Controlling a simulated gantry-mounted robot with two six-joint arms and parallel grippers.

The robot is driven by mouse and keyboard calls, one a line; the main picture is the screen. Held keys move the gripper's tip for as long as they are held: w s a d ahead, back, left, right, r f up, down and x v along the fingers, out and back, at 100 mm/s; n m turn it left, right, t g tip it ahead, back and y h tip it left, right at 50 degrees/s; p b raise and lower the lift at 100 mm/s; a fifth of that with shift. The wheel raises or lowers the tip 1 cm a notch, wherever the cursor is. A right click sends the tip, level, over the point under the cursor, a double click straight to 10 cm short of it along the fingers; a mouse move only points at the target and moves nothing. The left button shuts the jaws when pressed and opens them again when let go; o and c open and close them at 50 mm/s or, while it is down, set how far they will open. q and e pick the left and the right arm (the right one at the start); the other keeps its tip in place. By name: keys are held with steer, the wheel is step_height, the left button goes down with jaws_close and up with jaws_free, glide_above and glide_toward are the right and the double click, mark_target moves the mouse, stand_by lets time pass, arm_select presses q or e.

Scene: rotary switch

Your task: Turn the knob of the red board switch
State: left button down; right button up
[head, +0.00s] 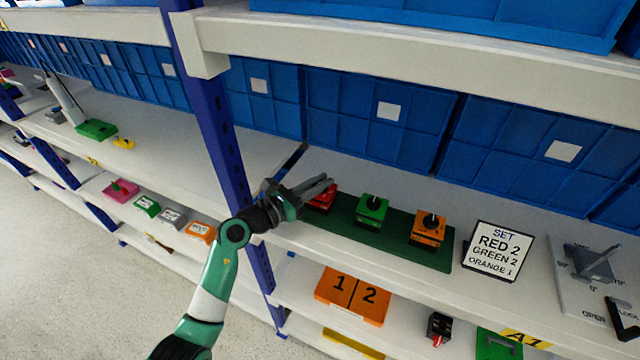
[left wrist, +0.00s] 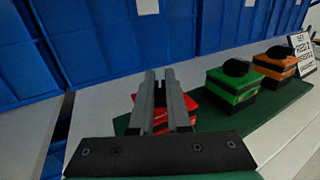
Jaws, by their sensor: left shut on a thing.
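The red switch (head: 322,199) stands at the left end of a dark green board (head: 390,237) on the shelf. My left gripper (head: 328,184) reaches in from the left over the red switch. In the left wrist view its two grey fingers (left wrist: 160,98) are close together over the red switch (left wrist: 188,101), shut on its knob, which they hide. The knob's setting cannot be seen. A green switch (head: 371,210) and an orange switch (head: 428,228) with black knobs stand to the right. A sign (head: 497,251) reads SET RED 2, GREEN 2, ORANGE 1. My right gripper is out of view.
Blue bins (head: 380,115) line the back of the shelf. A blue upright post (head: 220,135) stands left of my gripper. A grey lever plate (head: 590,268) is at the right. An orange 1/2 panel (head: 352,294) is below.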

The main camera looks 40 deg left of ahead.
arm_select(q)
steer(key=m+h+b, duration=0.1)
steer(key=h+b, duration=0.1)
steer(key=shift+a+f+m+h, duration=0.2)
steer(key=shift+f+m+h, duration=0.15)
steer(key=shift+m+h, duration=0.05)
steer(key=shift+r+m+g+h+b, duration=0.15)
steer(key=shift+m+g+h+b, duration=0.15)
steer(key=shift+g+h+b, duration=0.1)
steer(key=shift+d+r, duration=0.15)
steer(key=c, duration=0.9)
jaws_free()
